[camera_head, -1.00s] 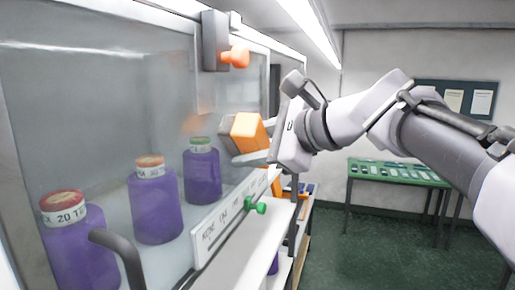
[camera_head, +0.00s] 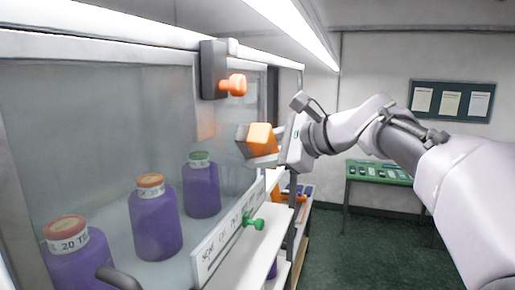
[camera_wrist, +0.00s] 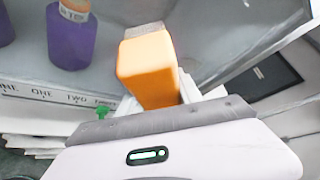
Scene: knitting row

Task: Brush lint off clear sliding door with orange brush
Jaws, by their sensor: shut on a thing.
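The orange brush (camera_head: 262,139) is an orange block with a grey bristle face on its left side. My gripper (camera_head: 281,142) is shut on it, and the grip also shows in the wrist view, where the brush (camera_wrist: 148,70) points away from the fingers with its grey end (camera_wrist: 146,30) toward the door. The clear sliding door (camera_head: 100,110) stands upright at the left in the head view. The bristle face is close to the door's right part; I cannot tell whether it touches. No lint can be made out on the pane.
An orange knob (camera_head: 236,85) on a dark block, a green knob (camera_head: 254,223) and a dark handle (camera_head: 118,278) stick out nearby. A labelled strip (camera_head: 222,250) runs along the door's bottom. A green table (camera_head: 378,172) stands at the back right.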

